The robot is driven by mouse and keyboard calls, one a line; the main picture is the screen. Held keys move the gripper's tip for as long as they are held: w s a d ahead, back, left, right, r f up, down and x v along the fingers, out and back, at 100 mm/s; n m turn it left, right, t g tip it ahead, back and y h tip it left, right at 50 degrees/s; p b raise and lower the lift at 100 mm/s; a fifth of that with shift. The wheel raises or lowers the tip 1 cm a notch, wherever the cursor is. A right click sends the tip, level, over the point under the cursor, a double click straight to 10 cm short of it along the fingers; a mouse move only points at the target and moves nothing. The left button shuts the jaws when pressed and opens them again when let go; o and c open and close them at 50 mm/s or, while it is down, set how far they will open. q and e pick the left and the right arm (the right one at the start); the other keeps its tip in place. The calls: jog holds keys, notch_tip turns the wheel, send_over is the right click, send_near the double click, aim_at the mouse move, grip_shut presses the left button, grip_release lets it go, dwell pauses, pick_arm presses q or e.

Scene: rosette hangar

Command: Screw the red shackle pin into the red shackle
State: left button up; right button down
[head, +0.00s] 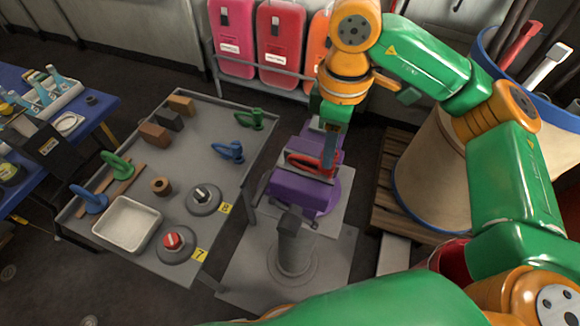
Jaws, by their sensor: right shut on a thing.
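The red shackle (303,161) is at the top of the purple vise (300,190), between its jaws, lying roughly across the picture. My right gripper (329,158) reaches down from above to the right end of the red shackle. It is shut on a small red part there, which looks like the red shackle pin; the fingers hide most of it. I cannot tell how far the pin sits in the shackle. My left gripper is out of view.
A grey table (215,130) to the left holds blue and green shackle parts, blocks, a white tray (127,222) and two round knob bases. A large bin (430,170) stands on a pallet at the right. Coloured cases (282,40) line the back wall.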

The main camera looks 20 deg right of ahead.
jog(key=shift+f+b, duration=0.65)
jog(key=shift+b, duration=0.1)
dwell(0.8)
jog(key=m, duration=0.5)
jog(key=shift+f, duration=0.1)
jog(key=m, duration=0.5)
jog(key=shift+b, duration=0.4)
jog(key=shift+d+m+y, duration=0.1)
jog(key=shift+m+y, duration=0.2)
jog(key=shift+m, duration=0.7)
jog(key=m+b, duration=0.1)
jog(key=m, duration=0.3)
jog(key=shift+f+m, duration=0.1)
jog(key=shift+m, duration=0.3)
jog(key=m, duration=0.2)
jog(key=shift+m, duration=0.4)
